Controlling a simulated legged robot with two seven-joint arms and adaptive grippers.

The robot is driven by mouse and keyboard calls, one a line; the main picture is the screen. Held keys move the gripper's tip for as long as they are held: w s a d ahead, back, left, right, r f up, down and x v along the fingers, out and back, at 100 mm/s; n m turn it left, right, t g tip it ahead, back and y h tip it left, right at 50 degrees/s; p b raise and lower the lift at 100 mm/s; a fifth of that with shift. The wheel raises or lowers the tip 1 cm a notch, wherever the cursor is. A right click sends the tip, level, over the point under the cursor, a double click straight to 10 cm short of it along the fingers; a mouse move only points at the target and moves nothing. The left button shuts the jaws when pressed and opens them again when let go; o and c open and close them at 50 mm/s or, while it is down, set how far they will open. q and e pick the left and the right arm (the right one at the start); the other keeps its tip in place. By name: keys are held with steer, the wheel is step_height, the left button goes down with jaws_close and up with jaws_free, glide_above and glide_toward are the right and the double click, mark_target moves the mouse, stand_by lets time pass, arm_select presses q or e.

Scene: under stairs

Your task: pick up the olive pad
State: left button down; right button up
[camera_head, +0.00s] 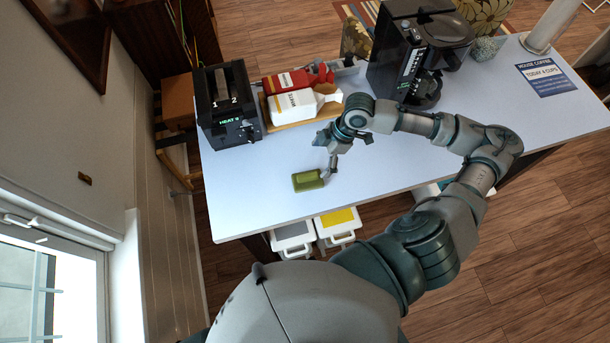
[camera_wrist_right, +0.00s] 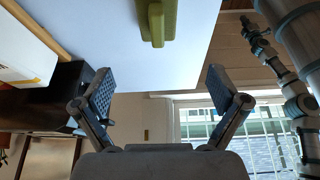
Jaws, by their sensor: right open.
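The olive pad (camera_head: 307,180) is a small green block lying on the white table near its front edge. It also shows at the top of the right wrist view (camera_wrist_right: 157,25), with a raised ridge along its middle. My right gripper (camera_head: 329,171) is beside the pad, just to its right in the head view. In the right wrist view my right gripper (camera_wrist_right: 160,88) has its two fingers spread wide with nothing between them, and the pad lies beyond the fingertips. My left arm is not in the head view; a jointed limb at the right wrist view's right edge is too small to read.
On the white table (camera_head: 245,200), a black toaster (camera_head: 230,110), red and white cartons (camera_head: 292,105) on a wooden tray and a coffee maker (camera_head: 415,55) stand behind the pad. A blue sign (camera_head: 547,78) lies at right. Bins (camera_head: 338,222) are below the front edge. Table left of the pad is clear.

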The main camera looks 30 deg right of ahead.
mark_target(306, 175)
steer(key=x, duration=0.8)
steer(key=shift+w+f, duration=0.25)
steer(key=shift+w, duration=0.1)
steer(key=shift+s+a+f, duration=0.1)
steer(key=shift+a+f, duration=0.25)
steer(key=shift+f, duration=0.15)
steer(key=x, duration=0.4)
steer(key=shift+d+f+p, duration=0.1)
steer(key=shift+f+p, duration=0.15)
steer(key=shift+p, duration=0.1)
steer(key=c, duration=1.2)
